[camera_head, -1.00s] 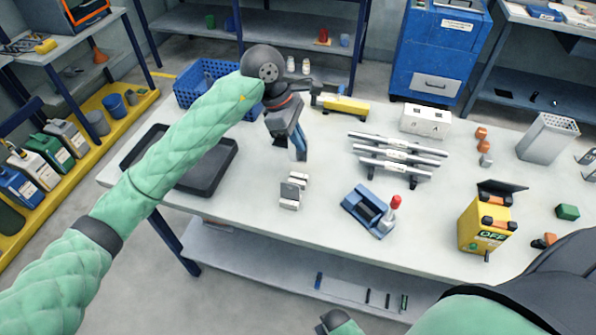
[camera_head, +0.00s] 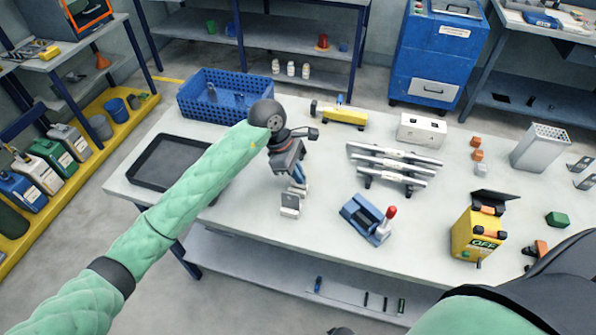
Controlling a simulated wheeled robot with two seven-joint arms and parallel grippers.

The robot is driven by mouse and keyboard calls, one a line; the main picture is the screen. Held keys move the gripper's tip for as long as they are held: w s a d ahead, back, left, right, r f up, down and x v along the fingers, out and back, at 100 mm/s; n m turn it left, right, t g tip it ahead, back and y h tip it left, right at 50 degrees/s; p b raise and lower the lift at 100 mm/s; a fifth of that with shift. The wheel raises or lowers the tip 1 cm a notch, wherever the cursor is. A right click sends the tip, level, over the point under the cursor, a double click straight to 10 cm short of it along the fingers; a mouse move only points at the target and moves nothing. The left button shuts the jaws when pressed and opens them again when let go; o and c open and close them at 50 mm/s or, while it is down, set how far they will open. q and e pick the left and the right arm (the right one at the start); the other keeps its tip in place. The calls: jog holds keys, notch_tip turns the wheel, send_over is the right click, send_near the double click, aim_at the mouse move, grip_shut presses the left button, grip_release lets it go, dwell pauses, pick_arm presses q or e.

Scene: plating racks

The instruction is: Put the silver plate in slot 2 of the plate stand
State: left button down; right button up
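A small silver-grey upright piece (camera_head: 290,204), which looks like the silver plate in a low holder, stands near the front left of the white table. My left gripper (camera_head: 298,184) points down just behind and above it. The gap between its fingers is too small to make out, and I cannot tell whether it touches the piece. A rack of three parallel silver rails with white labels (camera_head: 395,164) stands right of it; it may be the plate stand, but its slot numbers are not readable. My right gripper is not in view.
A blue lever fixture (camera_head: 367,219) stands front centre, and a yellow box marked OFF (camera_head: 477,232) front right. A black tray (camera_head: 165,160) and blue crate (camera_head: 226,94) are at left. A yellow tool (camera_head: 341,115) and white box (camera_head: 421,130) lie behind. Table between the small piece and rails is clear.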

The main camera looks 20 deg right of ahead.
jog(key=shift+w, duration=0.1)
pick_arm(q)
jog(key=shift+f, duration=0.1)
jog(key=c, duration=1.6)
grip_release()
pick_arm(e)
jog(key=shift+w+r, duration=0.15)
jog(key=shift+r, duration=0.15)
pick_arm(q)
jog(key=shift+r, duration=0.2)
jog(key=shift+w+a, duration=0.1)
jog(key=shift+r+b, duration=0.25)
jog(key=shift+b, duration=0.05)
jog(key=shift+w+a+r+b, duration=0.25)
jog(key=shift+r+b, duration=0.1)
jog(key=shift+r, duration=0.15)
jog(key=b+v, duration=0.4)
jog(key=v, duration=0.6)
jog(key=shift+s+r, duration=0.15)
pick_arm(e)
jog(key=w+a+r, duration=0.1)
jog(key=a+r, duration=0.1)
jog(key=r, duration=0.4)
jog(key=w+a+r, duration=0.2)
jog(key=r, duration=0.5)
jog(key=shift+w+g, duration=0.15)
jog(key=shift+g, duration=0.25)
